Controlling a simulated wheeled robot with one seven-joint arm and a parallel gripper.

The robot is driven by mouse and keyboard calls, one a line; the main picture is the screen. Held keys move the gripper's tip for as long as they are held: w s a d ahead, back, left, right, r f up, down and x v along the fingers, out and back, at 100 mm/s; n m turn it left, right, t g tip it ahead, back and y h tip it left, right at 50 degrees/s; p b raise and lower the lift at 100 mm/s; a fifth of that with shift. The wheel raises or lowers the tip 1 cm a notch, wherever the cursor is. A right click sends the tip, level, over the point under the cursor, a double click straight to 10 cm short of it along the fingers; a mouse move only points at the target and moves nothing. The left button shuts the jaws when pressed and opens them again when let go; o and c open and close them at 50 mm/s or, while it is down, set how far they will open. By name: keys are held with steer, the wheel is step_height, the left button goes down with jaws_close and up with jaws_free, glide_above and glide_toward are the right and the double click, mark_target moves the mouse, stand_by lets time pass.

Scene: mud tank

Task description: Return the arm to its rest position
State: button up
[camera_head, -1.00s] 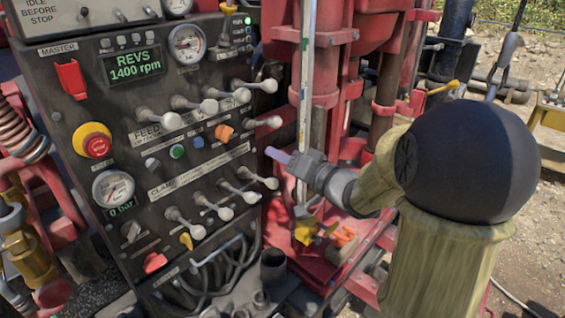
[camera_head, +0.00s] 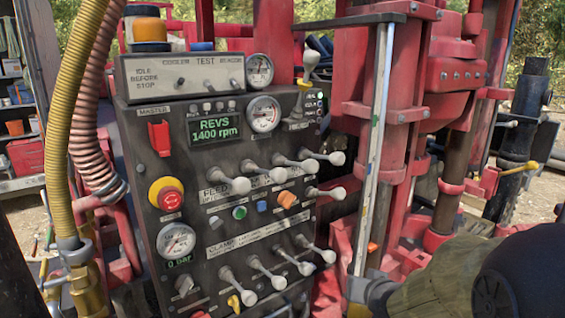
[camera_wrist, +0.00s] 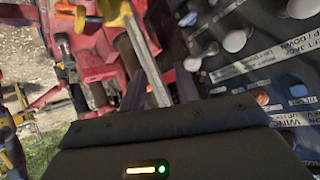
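My arm enters at the lower right of the head view, with a black rounded joint and an olive sleeve. My gripper (camera_head: 368,290) is a grey shape low by the foot of the pale upright strip, and its fingertips are hard to make out there. The control panel (camera_head: 240,228) is to the left of my gripper. Its several grey levers include one at the lower right (camera_head: 315,250).
Red rig frames (camera_head: 385,108) and the pale upright strip (camera_head: 374,150) stand close to the arm. Ribbed hoses (camera_head: 85,140) hang at the left. A red emergency button (camera_head: 170,200) and a red switch (camera_head: 160,138) project from the panel. Open gravel lies at the far right.

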steer(key=s+a+f+n+g, duration=0.1)
steer(key=s+f+g, duration=0.3)
steer(key=s, duration=0.3)
steer(key=s+a+f+n+g, duration=0.1)
steer(key=s+f+g, duration=0.3)
steer(key=s, duration=0.4)
steer(key=shift+s+a+f+h, duration=0.25)
steer(key=shift+a+f+h, duration=0.15)
steer(key=shift+a, duration=0.1)
stand_by(2.5)
